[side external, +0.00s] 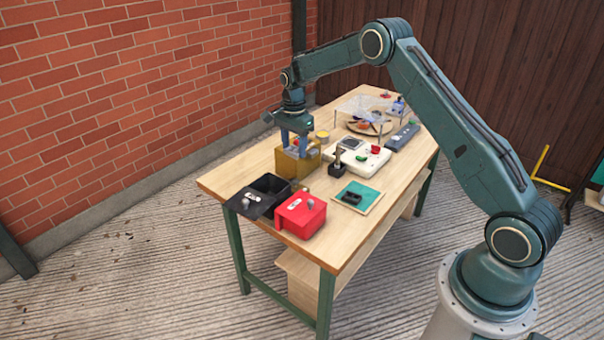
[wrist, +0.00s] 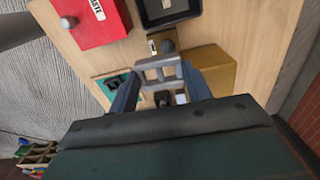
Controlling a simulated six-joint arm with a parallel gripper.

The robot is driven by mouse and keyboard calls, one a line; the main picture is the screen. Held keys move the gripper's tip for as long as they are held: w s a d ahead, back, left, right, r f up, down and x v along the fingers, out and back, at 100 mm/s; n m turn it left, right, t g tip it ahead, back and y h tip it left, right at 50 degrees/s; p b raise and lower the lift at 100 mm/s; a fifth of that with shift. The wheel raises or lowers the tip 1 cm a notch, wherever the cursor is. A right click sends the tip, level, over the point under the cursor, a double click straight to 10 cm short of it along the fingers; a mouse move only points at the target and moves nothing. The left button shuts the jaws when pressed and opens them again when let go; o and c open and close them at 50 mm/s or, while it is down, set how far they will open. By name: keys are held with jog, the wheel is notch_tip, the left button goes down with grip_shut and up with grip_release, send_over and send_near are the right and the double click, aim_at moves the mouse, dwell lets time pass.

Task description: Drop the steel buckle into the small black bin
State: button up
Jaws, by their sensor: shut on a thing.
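The steel buckle (wrist: 158,72), a grey metal frame with openings, is held between the fingers of my gripper (wrist: 160,88) in the wrist view. In the side view my gripper (side external: 297,148) points down over the yellow box, and I cannot make out the buckle there. The small black bin (side external: 271,183) stands at the table's near left end, open at the top. Its dark lid with a grey knob (side external: 250,204) seems to lie on its near left side. The bin also shows at the top of the wrist view (wrist: 170,24), apart from the buckle.
A shut red bin (side external: 301,215) with a knob stands right beside the black bin. A yellow box (side external: 297,166) is under my gripper. A teal mat (side external: 366,195), a small dark stand (side external: 344,170) and a white console (side external: 362,157) are to the right. A brick wall (side external: 130,80) stands behind.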

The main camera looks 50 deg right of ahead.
jog(key=w+a+f, duration=0.1)
jog(key=w+a, duration=0.2)
jog(key=a, duration=0.3)
jog(key=shift+a+f, duration=0.35)
jog(key=shift+f, duration=3)
jog(key=o, duration=1.1)
jog(key=shift+c, duration=0.2)
jog(key=shift+r, duration=0.1)
